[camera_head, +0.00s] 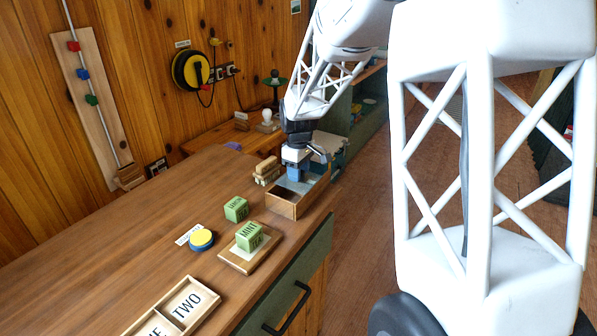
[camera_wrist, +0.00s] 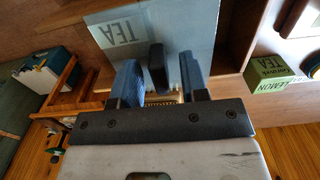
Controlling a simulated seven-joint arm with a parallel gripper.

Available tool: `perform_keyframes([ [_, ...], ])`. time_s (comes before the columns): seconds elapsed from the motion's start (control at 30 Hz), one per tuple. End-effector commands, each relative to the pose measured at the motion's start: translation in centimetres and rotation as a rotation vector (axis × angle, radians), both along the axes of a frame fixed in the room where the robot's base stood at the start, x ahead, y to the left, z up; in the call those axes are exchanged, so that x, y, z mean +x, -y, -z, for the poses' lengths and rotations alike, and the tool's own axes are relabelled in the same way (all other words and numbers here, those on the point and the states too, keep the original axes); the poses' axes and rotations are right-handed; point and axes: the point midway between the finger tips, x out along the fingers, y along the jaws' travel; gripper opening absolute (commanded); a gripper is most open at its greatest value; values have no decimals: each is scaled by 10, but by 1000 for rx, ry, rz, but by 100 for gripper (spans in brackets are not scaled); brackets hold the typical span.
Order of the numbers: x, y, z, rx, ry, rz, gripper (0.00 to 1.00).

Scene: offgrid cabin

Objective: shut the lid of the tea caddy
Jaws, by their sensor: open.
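The tea caddy (camera_head: 281,208) is a wooden box near the counter's right edge in the head view. Its top is open, showing a dark interior. My gripper (camera_head: 296,176) is over its far part and hides some of it. In the wrist view a pale grey-blue panel lettered TEA, seemingly the lid (camera_wrist: 185,25), lies beyond my fingers; its angle is unclear. My gripper (camera_wrist: 160,78) is open there, with blue pads apart. A dark upright piece (camera_wrist: 157,68) shows between them; I cannot tell whether it belongs to the lid or whether anything touches.
Green tea boxes stand left of the caddy, one on the counter (camera_head: 236,209) and one on a wooden stand (camera_head: 233,263). A yellow-topped blue disc (camera_head: 202,239) and a lettered tray (camera_head: 207,291) are nearer. Wooden blocks (camera_head: 267,170) sit close behind the caddy. The counter's left is clear.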

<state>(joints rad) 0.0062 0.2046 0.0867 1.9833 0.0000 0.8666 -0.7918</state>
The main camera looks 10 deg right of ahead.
Motion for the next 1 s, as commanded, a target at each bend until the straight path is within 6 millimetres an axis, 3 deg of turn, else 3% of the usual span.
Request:
perform_keyframes([
  [0.27, 0, 0, 1, 0, 0, 0, 40],
  [0.53, 0, 0, 1, 0, 0, 0, 0],
  [1.0, -7, -7, 0, 0, 0, -1, 0],
])
